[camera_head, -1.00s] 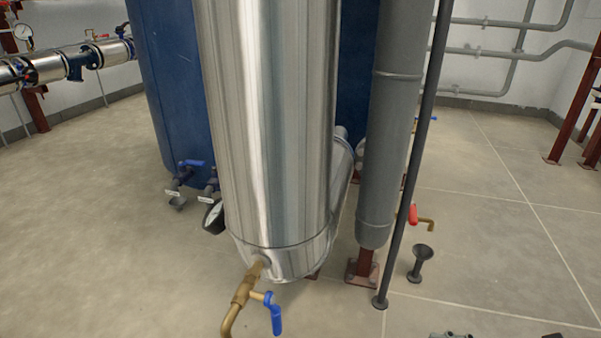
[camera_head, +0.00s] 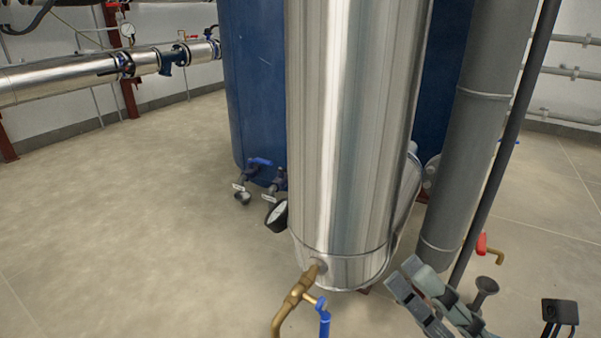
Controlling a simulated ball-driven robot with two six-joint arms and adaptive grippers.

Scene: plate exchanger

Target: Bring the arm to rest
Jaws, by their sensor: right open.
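My right gripper (camera_head: 408,277) shows at the lower right of the head view. Its grey fingers point up and to the left, stand apart and hold nothing that I can see. It appears in front of the floor, just right of the foot of the shiny metal column (camera_head: 345,150). I cannot tell how far it is from the column. My left gripper is not in view.
A brass tap with a blue handle (camera_head: 324,318) juts from the column's foot. Behind stand a blue tank (camera_head: 252,95), a black gauge (camera_head: 277,216) and a grey pipe (camera_head: 470,140). A red-handled tap (camera_head: 481,244) is at right. The left floor is clear.

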